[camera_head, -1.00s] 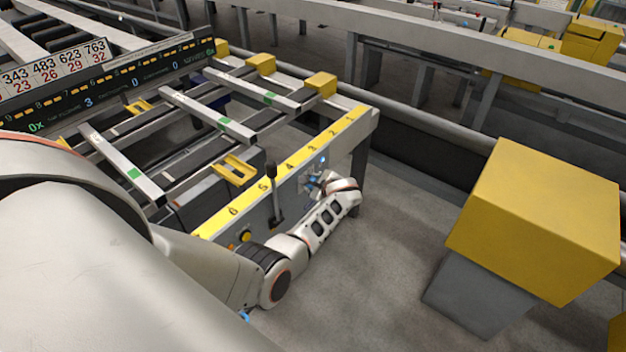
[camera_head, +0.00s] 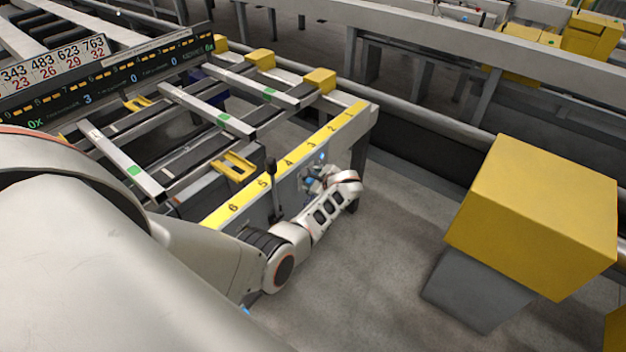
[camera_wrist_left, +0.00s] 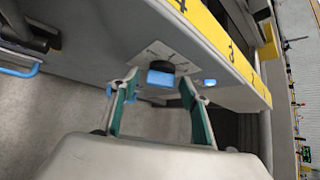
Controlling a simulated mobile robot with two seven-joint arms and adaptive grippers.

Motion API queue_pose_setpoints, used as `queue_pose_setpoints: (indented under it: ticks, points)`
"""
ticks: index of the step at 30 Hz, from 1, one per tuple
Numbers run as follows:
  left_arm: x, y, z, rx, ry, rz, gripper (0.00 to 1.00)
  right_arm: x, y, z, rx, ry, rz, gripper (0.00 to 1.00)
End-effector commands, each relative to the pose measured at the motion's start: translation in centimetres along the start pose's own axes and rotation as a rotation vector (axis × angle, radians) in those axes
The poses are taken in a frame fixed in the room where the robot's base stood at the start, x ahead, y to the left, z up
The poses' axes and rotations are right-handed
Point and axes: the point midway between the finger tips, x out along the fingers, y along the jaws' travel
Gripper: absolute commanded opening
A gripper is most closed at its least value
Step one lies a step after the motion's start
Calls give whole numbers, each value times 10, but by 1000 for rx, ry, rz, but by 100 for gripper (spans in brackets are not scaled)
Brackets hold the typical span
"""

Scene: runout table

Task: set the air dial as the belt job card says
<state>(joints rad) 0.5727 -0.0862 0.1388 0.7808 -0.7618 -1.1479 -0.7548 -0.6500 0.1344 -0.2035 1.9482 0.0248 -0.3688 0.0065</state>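The air dial (camera_wrist_left: 161,70) shows in the left wrist view as a dark round knob with a blue front piece, on a pale plate (camera_wrist_left: 181,51) with dark marks. The plate is on the grey front panel, under the yellow numbered strip. My left gripper (camera_wrist_left: 160,82) is open, with one green-lined finger on each side of the dial. I cannot tell whether the fingers touch it. The job card cannot be made out. My right gripper is not in view.
A blue light (camera_wrist_left: 209,82) sits right of the dial. A black lever (camera_head: 272,180) stands on the panel left of my gripper. The yellow strip (camera_head: 300,158) runs above. A large yellow box (camera_head: 540,215) on a grey stand is right, with bare floor (camera_head: 400,215) between.

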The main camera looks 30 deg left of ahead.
Motion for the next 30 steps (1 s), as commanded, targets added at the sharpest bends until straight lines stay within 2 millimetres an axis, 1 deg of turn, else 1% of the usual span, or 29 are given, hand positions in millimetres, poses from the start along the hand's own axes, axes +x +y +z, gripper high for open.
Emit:
queue_pose_setpoints:
  ticks: [5, 8, 11, 21, 25, 30]
  points:
    - [-2, -2, 1, 0, 0, -1, 46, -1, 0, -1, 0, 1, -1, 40]
    - [-6, -5, 5, -2, -1, -1, 46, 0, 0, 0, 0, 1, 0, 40]
    - [-13, -11, 12, -4, 0, -2, 46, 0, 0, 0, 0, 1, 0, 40]
    - [-48, -39, 47, -4, 1, -1, 46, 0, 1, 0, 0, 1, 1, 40]
    - [-56, -46, 57, -2, -1, 0, 46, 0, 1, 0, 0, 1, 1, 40]
    - [-61, -50, 61, -1, 0, 0, 46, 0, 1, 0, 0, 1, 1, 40]
